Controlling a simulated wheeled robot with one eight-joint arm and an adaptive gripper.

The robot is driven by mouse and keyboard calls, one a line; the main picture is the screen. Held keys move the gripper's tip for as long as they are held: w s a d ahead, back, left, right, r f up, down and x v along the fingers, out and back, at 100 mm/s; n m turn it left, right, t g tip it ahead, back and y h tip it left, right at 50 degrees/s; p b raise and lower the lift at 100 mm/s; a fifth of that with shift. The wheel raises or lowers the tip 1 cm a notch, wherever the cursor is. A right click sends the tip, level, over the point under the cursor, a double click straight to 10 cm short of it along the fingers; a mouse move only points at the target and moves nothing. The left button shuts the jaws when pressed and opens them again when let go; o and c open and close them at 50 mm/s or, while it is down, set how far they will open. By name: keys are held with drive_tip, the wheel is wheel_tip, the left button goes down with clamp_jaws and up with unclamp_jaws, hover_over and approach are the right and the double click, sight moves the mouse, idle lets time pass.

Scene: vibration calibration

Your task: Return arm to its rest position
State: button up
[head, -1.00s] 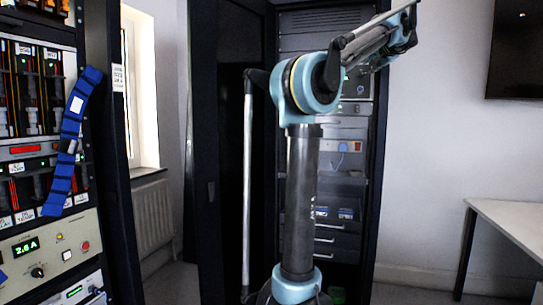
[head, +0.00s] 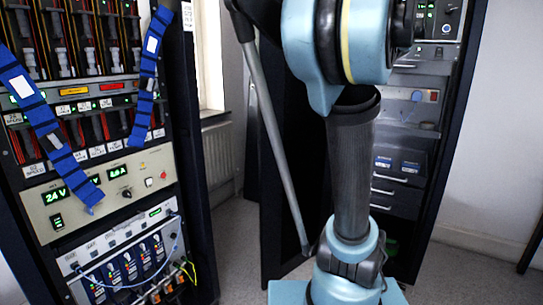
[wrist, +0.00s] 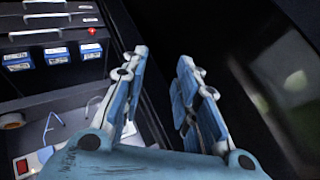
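My arm (head: 352,160) stands upright in the right half of the head view, in front of an open dark rack. Its upper part runs out of the top of that view, so my gripper is not seen there. In the wrist view my gripper (wrist: 162,72) shows with its two blue and grey fingers apart and nothing between them. It points toward dark surfaces of a rack interior, and the distance to them cannot be told.
An equipment rack (head: 95,195) with blue straps (head: 35,115) stands close on the left. The open dark rack with drawers (head: 397,190) is behind my arm; blue-labelled boxes (wrist: 55,56) show in the wrist view. Grey floor (head: 235,240) is clear between the racks.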

drive_tip(key=s+a+f+n+g, duration=0.1)
drive_tip(key=s+a+f, duration=0.35)
drive_tip(key=f, duration=0.25)
drive_tip(key=s+a+f+n+g+h, duration=0.1)
drive_tip(key=s+a+f+g, duration=0.15)
drive_tip(key=s+f, duration=0.35)
drive_tip(key=s+a+f+n+g, duration=0.1)
drive_tip(key=s+a+f+n, duration=0.2)
drive_tip(key=f, duration=0.5)
drive_tip(key=s+a+f+n+g+h, duration=0.1)
drive_tip(key=s+f+h, duration=0.1)
drive_tip(key=s+f, duration=1.1)
wheel_tip(320, 180, down, 4)
drive_tip(key=shift+r+g, duration=0.15)
drive_tip(key=shift+g, duration=0.2)
drive_tip(key=shift+w+f, duration=0.2)
drive_tip(key=shift+w, duration=0.2)
drive_tip(key=shift+s, duration=0.1)
